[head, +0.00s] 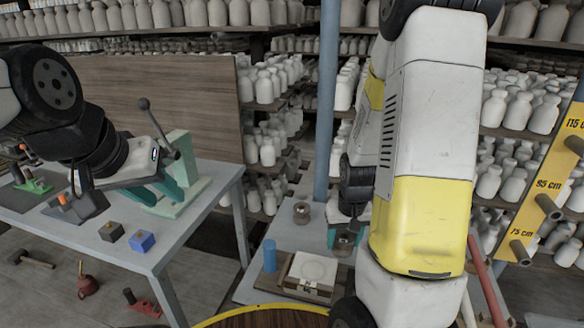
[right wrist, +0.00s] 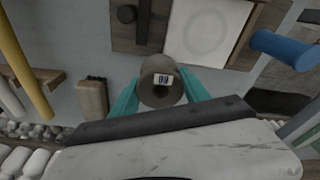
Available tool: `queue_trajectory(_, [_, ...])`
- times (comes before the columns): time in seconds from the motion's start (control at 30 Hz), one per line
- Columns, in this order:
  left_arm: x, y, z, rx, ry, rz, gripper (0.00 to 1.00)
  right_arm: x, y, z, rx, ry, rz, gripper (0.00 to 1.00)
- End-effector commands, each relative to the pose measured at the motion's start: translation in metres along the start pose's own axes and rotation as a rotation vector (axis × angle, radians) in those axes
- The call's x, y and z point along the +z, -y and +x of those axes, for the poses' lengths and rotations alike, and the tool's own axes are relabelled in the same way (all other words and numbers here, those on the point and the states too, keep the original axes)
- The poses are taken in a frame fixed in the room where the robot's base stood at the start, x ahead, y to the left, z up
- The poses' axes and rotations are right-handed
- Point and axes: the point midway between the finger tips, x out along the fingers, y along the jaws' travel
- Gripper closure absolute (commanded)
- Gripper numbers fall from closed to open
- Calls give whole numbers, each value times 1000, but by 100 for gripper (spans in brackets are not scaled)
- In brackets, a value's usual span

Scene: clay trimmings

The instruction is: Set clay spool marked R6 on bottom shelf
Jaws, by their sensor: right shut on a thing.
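A grey-brown clay spool (right wrist: 152,94) with a small white label sits between the teal fingers of my right gripper (right wrist: 160,98) in the right wrist view. The label's mark is too small to read surely. In the head view my right gripper (head: 345,236) is low behind my arm, shut on this spool (head: 343,244), partly hidden. A second similar spool (head: 301,212) stands on the grey surface to its left. My left gripper (head: 160,190) is over the table at left, its teal fingers apart, with nothing seen between them. Which shelf is the bottom shelf is unclear.
A blue cylinder (head: 270,256) and a board with a white tile (head: 314,268) are near the held spool. The grey table (head: 205,215) carries a pale green lever press (head: 183,172) and small blocks. Racks of white bottles (head: 265,150) fill the back. A blue-grey post (head: 327,110) stands mid-view.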

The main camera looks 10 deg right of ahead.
Motion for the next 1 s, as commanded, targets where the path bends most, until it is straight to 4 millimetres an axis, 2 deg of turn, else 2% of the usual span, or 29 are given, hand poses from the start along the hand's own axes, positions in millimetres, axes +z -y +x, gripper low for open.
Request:
queue_trajectory(0.4, [0,0,0,0,0,0,64,-11,0,-62,-1,-7,-1,99])
queue_trajectory(0.67, [0,0,0,0,0,0,64,-35,23,-38,1,1,-22,99])
queue_trajectory(1.0, [0,0,0,0,0,0,64,-71,69,3,-4,2,-50,99])
